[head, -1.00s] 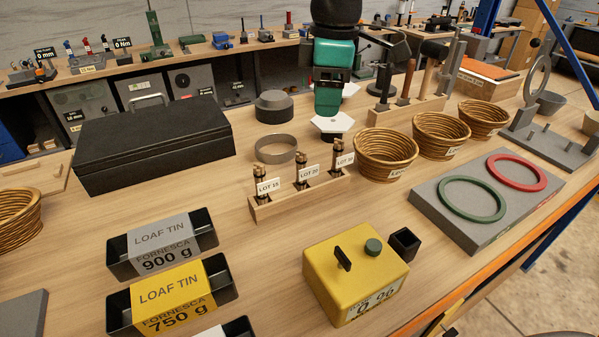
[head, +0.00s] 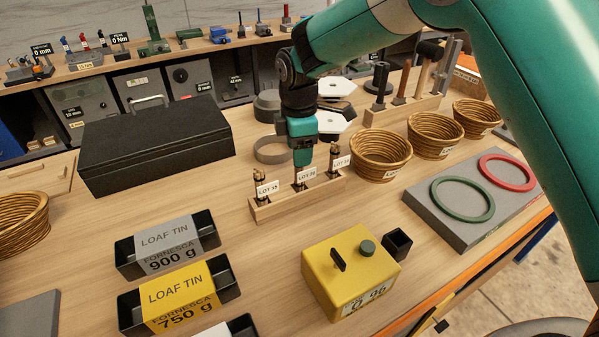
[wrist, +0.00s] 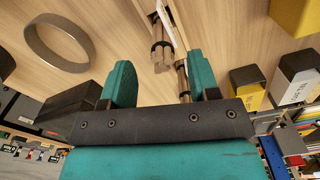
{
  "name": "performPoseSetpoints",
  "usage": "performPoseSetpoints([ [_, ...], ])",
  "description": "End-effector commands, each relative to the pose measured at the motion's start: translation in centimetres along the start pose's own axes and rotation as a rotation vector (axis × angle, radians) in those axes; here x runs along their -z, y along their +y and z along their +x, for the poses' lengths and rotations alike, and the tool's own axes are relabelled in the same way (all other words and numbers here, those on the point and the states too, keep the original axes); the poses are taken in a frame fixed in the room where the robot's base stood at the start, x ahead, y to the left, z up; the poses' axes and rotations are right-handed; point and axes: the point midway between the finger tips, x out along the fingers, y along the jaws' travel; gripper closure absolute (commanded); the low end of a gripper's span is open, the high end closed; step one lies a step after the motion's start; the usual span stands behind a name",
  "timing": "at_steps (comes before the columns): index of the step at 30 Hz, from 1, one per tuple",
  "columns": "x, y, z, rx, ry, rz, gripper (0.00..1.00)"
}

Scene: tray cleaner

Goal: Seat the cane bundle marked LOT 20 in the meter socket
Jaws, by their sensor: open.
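Three cane bundles stand upright in a wooden rack (head: 283,205). The bundle marked LOT 20 (head: 306,175) is in the middle, between LOT 15 (head: 267,188) and LOT 30 (head: 341,162). The yellow meter (head: 325,281) stands nearer the front, with a dark, open, square socket (head: 397,244) at its right; the socket looks empty. My gripper (head: 302,162) points down at the LOT 20 bundle and partly hides its top. In the wrist view my gripper (wrist: 158,82) is open, with cane bundles beyond and between its teal fingers; their labels are unreadable there.
A grey ring (head: 271,150) and a black case (head: 150,145) lie left of my arm. Loaf tins (head: 168,245) stand front left. Wicker baskets (head: 380,158) and a grey board (head: 455,222) with two rings are at the right. Bare wood lies between rack and meter.

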Motion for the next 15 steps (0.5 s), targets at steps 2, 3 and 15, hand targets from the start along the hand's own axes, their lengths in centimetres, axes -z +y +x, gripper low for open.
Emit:
performPoseSetpoints([
  [2,0.0,-0.1,0.4,0.002,-0.001,0.000,0.44],
  [3,-0.1,-0.1,0.7,0.003,-0.001,0.000,0.44],
  [15,-0.3,-0.3,5.3,0.000,0.000,0.000,0.44],
])
